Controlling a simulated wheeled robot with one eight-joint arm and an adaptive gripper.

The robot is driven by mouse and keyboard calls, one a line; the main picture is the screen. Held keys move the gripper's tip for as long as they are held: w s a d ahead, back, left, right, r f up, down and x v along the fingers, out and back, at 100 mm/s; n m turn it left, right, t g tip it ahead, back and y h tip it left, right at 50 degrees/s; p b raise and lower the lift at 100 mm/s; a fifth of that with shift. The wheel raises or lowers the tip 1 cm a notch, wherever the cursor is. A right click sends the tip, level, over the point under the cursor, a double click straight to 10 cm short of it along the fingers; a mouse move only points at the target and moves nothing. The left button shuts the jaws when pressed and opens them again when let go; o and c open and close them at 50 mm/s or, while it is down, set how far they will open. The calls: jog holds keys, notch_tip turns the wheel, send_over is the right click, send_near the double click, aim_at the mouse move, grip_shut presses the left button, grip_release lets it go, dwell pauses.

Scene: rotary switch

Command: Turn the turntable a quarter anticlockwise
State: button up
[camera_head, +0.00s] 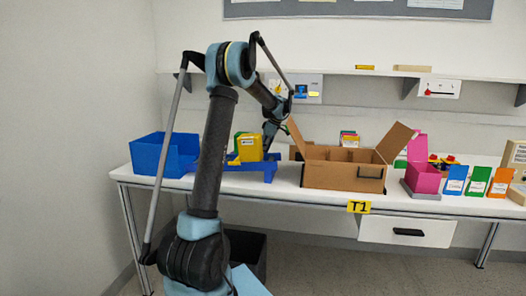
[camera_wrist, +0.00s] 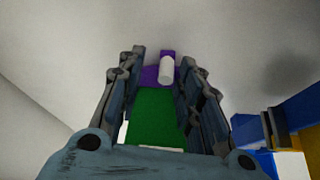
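My gripper (camera_head: 270,132) is above the left half of the table, beside and slightly above a yellow box. In the wrist view its two fingers (camera_wrist: 160,80) stand apart. A flat green piece (camera_wrist: 156,115) shows between them, with a purple piece (camera_wrist: 151,75) and a white cylinder (camera_wrist: 166,68) past it. I cannot tell whether the fingers touch the green piece. No turntable is clearly recognisable. A pink open box (camera_head: 421,178) stands on a grey base (camera_head: 420,193) at the right, apart from my gripper.
A blue bin (camera_head: 160,158) stands at the left. The yellow box (camera_head: 249,147) sits at a blue stand (camera_head: 235,166). An open cardboard box (camera_head: 342,175) fills the middle. Blue, green and orange cards (camera_head: 478,180) stand at the right. A shelf (camera_head: 360,73) runs along the wall.

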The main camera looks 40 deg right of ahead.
jog(key=v, duration=1.2)
jog(key=shift+w, duration=0.1)
